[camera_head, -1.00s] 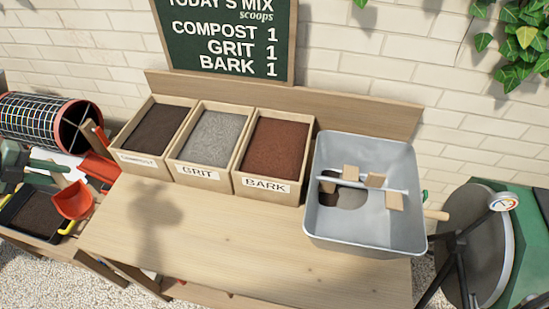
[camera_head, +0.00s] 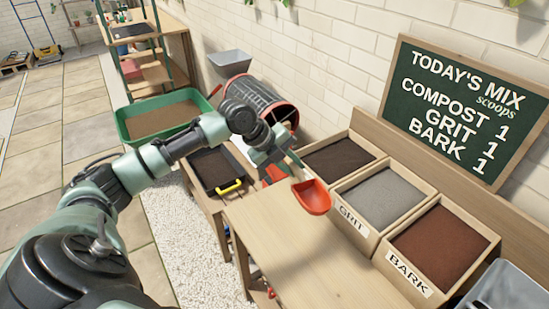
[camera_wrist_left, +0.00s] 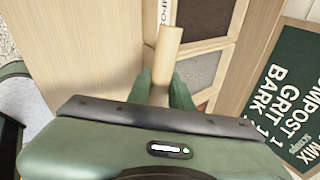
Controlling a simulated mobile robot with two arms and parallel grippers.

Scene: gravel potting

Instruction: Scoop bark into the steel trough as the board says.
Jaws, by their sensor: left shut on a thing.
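My left gripper (camera_head: 283,158) is shut on the handle of a red scoop (camera_head: 312,197). The scoop hangs in front of the compost box, near the grit label, and its bowl looks empty. In the left wrist view the pale wooden handle (camera_wrist_left: 168,45) stands between my green fingertips (camera_wrist_left: 162,88). The bark box (camera_head: 445,245), full of red-brown bark, is right of the scoop and apart from it. The board (camera_head: 465,110) reads compost 1, grit 1, bark 1. My right gripper is not in view.
The compost box (camera_head: 338,158) and grit box (camera_head: 383,198) stand in a row with the bark box. The bench top (camera_head: 300,255) in front is clear.

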